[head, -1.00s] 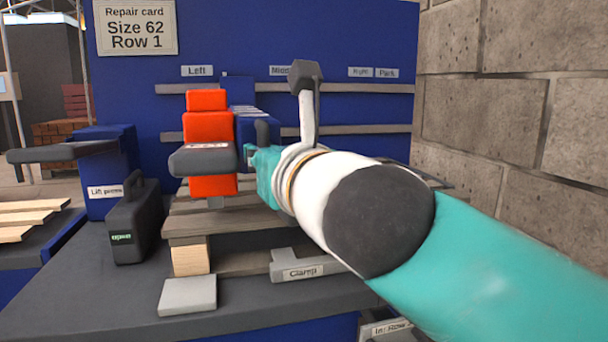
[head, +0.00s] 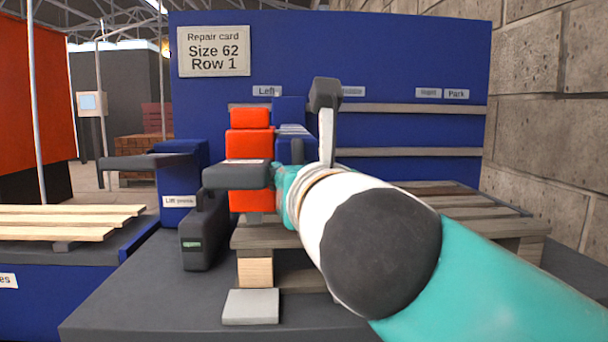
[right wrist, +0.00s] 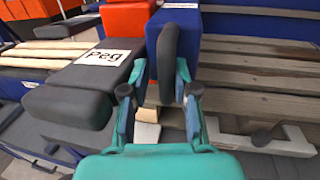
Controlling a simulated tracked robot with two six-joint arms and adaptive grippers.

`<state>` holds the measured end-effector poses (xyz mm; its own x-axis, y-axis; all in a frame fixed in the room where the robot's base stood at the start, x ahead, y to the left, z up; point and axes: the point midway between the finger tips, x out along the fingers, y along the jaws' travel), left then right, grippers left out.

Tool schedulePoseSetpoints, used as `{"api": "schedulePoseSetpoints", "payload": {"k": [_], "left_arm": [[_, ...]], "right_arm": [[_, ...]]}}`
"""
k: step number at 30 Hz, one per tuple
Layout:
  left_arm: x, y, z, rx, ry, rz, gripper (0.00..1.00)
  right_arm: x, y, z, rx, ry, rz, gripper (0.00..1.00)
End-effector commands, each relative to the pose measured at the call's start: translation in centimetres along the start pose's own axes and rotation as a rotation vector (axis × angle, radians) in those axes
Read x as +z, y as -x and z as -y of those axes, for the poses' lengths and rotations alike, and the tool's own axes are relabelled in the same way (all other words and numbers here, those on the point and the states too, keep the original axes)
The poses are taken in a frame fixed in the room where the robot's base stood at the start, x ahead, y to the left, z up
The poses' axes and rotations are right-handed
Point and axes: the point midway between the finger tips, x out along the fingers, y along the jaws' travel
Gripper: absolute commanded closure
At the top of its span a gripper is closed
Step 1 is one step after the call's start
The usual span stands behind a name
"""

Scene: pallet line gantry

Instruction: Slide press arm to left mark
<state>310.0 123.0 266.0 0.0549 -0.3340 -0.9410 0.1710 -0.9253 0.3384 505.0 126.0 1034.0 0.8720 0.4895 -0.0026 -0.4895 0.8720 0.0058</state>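The press arm is a red (head: 248,145) and blue (head: 289,110) carriage on the grey rails of the blue back panel. Its grey front block (head: 236,176) reads "Peg" in the right wrist view (right wrist: 75,85). In the head view my right arm hides much of this gripper (head: 286,185). The left mark (head: 267,91) is a "Left" label on the panel, above the blue part and slightly right of the red blocks. My left gripper is out of view.
Middle (head: 352,91), right (head: 429,92) and Park (head: 456,93) labels sit further right. A lift press (head: 180,185) and dark case (head: 205,235) stand left of the carriage. A wooden pallet (head: 440,200) lies under the rails. A stone wall (head: 545,130) bounds the right.

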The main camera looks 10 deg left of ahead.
Motion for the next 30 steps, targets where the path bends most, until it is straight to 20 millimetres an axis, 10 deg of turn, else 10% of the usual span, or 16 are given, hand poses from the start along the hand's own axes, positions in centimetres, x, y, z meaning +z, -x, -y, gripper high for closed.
{"api": "schedulePoseSetpoints", "payload": {"k": [19, 30], "left_arm": [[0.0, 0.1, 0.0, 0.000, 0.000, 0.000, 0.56], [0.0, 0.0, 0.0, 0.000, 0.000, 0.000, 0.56]], "right_arm": [[-0.1, 7.0, -0.1, 0.003, 0.000, 0.001, 0.73], [-0.2, 7.8, 0.0, 0.000, -0.001, -0.001, 0.73]]}}
